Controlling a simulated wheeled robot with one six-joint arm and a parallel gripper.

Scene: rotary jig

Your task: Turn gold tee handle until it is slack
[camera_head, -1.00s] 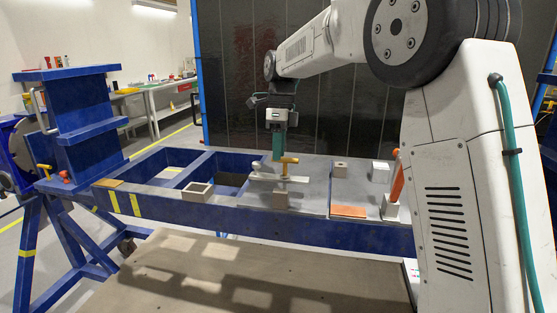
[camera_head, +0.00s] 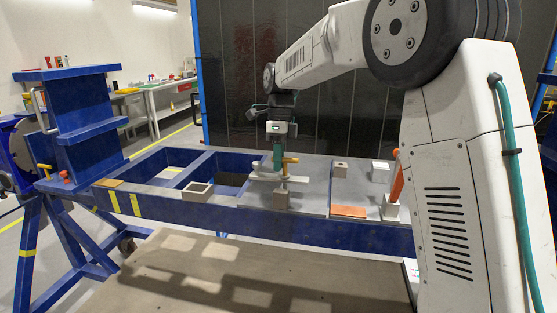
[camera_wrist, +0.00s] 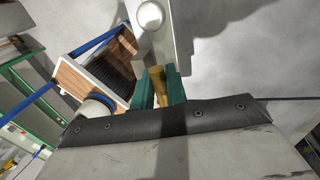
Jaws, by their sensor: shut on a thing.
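The gold tee handle (camera_head: 290,160) stands on top of a grey clamp bar (camera_head: 264,177) on the blue frame's work plate. My gripper (camera_head: 278,162) reaches down from above, with its green fingers at the left end of the handle's crossbar. In the wrist view the green fingers (camera_wrist: 158,88) are on either side of a gold piece of the handle (camera_wrist: 157,80), shut on it. The clamp bar (camera_wrist: 162,40) with a round silver knob shows beyond them. The lower part of the handle is hidden in the wrist view.
Another gold tee-shaped handle (camera_head: 45,168) and a red knob (camera_head: 65,174) are at the frame's left end. A grey open box (camera_head: 198,191) stands left of the clamp. Small blocks (camera_head: 341,168), an orange plate (camera_head: 349,211) and an orange upright piece (camera_head: 397,182) stand to the right.

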